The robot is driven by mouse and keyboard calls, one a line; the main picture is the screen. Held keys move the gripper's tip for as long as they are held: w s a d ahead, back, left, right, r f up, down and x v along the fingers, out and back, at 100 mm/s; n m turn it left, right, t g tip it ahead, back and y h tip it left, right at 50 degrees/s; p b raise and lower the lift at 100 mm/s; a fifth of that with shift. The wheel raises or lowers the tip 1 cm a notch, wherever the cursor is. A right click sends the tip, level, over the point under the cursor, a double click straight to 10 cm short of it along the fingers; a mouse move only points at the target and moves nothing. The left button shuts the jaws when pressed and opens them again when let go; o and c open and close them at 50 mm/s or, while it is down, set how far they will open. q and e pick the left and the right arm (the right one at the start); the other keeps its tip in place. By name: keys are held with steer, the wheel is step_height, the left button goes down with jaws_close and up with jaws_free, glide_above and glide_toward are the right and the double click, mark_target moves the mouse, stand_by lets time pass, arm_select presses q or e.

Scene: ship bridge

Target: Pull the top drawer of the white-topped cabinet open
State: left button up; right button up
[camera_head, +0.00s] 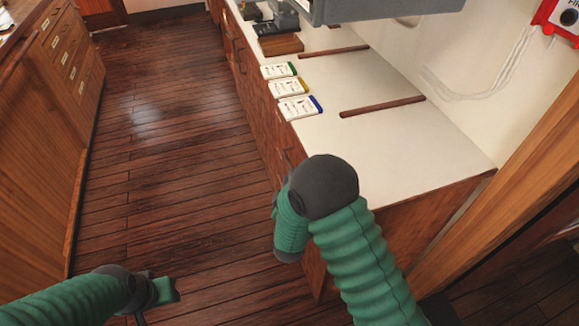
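The white-topped cabinet (390,150) runs along the right side, with a brown wooden front facing the aisle. A dark drawer handle (287,158) shows on its near front, just under the edge of the top. The drawer fronts are seen very steeply, and I see no clear gap at the top one. My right gripper (276,205) is at the cabinet's near front, close to that handle. My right arm hides much of the gripper and the front behind it; contact cannot be told. My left gripper (160,298) is low at the left, over the floor, away from the cabinet.
Three white cards or boxes with coloured ends (290,88) lie along the cabinet's front edge. Two brown rails (382,107) cross the top. Another wooden drawer cabinet (60,75) stands at the left. The plank floor (165,150) between them is clear.

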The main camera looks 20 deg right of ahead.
steer(key=x, duration=0.5)
steer(key=shift+w+d+b, duration=0.2)
steer(key=shift+b, duration=0.1)
steer(key=shift+w+f, duration=0.1)
steer(key=shift+w, duration=0.5)
steer(key=shift+c, duration=0.5)
steer(key=shift+s, duration=0.1)
jaws_close()
steer(key=shift+f, duration=0.15)
